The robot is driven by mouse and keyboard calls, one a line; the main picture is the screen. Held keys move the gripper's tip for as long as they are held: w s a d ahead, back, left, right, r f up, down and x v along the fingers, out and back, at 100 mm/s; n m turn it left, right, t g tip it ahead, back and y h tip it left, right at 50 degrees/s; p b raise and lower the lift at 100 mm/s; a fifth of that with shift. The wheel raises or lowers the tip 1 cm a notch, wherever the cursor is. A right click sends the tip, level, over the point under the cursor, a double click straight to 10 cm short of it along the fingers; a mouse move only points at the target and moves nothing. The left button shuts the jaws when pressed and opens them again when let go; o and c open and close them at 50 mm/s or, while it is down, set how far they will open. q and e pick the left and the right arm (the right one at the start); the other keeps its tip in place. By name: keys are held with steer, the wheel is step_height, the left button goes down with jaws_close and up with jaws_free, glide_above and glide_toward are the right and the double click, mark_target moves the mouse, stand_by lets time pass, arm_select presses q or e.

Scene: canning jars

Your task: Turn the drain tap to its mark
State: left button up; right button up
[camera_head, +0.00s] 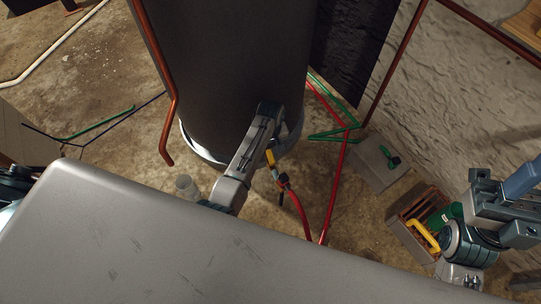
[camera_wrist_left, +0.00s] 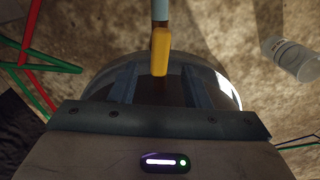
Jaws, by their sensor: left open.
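The drain tap's yellow handle (camera_head: 270,157) shows beside my left arm at the foot of the dark tank (camera_head: 230,60). A blue fitting and a red hose lie in line with it. In the left wrist view, the yellow handle (camera_wrist_left: 160,52) lies in line with the gap of my left gripper (camera_wrist_left: 160,76), whose two fingers are apart. I cannot tell if its end is between the fingertips. The mark cannot be made out. My right gripper (camera_head: 500,205) is far off at the right edge; its jaw state is unclear.
A red hose (camera_head: 329,195) runs along the floor right of the tap. A clear jar (camera_head: 187,186) stands left of my left arm. A copper pipe (camera_head: 165,85) runs down the tank's left side. A crate of tools (camera_head: 424,212) and a grey block (camera_head: 372,165) stand at right.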

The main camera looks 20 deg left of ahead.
mark_target(270, 155)
arm_select(q)
step_height(270, 155, down, 4)
steer(key=shift+f+b, duration=0.25)
steer(key=shift+b, duration=0.4)
steer(key=shift+c, duration=0.4)
